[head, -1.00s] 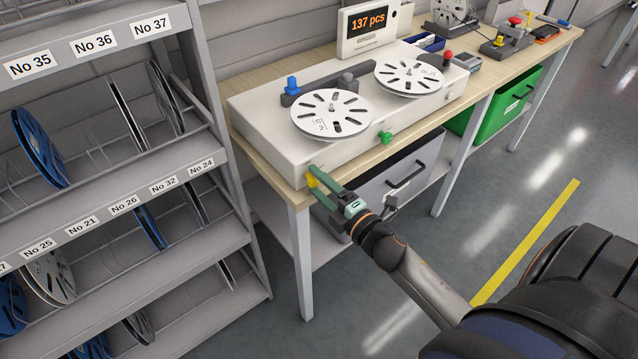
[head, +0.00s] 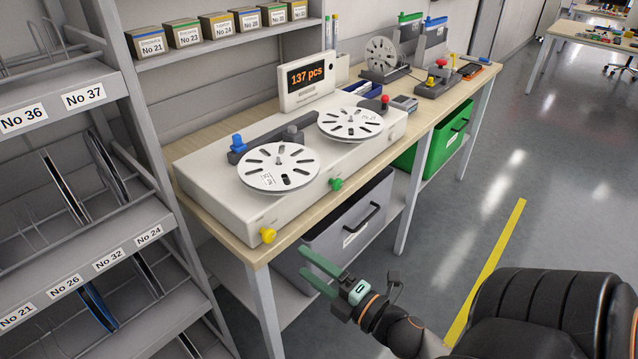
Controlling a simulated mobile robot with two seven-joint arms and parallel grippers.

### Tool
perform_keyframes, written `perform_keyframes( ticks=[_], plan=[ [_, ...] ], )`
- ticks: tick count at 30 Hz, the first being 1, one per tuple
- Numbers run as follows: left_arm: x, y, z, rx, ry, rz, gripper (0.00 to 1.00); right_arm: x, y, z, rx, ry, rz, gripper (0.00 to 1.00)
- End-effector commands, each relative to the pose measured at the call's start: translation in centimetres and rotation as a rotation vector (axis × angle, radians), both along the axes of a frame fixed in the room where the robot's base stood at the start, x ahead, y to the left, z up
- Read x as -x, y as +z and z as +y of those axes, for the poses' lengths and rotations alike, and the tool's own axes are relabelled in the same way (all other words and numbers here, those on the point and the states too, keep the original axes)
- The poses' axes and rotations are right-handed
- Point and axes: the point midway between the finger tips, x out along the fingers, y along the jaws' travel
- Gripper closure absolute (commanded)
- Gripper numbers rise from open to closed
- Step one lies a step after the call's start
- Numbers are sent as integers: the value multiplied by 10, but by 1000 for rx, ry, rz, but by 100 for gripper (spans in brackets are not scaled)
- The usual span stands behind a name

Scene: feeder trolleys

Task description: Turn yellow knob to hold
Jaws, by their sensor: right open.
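The yellow knob (head: 268,236) sits on the front face of the white reel counter (head: 222,207), near its left end. Its marking is too small to read. A green knob (head: 336,184) is farther right on the same face. My right gripper (head: 311,268) is open and empty, with green fingers pointing left. It is in front of the table, to the right of the yellow knob and lower in the picture, clear of it. My left gripper is not in view.
Two white reels (head: 278,168) lie on the counter, and a display (head: 308,80) reads 137 pcs. A grey drawer bin (head: 345,225) and a green crate (head: 435,140) are under the table. A reel rack (head: 135,190) stands at left. Open floor lies right.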

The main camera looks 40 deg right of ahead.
Motion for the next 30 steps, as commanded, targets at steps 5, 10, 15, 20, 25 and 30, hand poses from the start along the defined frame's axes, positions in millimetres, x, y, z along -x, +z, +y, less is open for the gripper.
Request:
perform_keyframes(
  ticks=[5, 10, 15, 20, 25, 30],
  plan=[
    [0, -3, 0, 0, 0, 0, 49, 17, -1, -1, 0, -1, 1, 29],
    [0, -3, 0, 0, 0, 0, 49, 21, 0, -2, 1, 0, -1, 29],
    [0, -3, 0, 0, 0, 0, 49, 21, 0, -2, 1, 0, -1, 29],
    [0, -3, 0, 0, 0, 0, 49, 21, 0, -2, 1, 0, -1, 29],
    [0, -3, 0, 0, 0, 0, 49, 21, 0, -2, -2, -1, 0, 29],
    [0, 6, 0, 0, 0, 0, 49, 19, -22, 6, -258, -60, 99, 29]
  ],
)
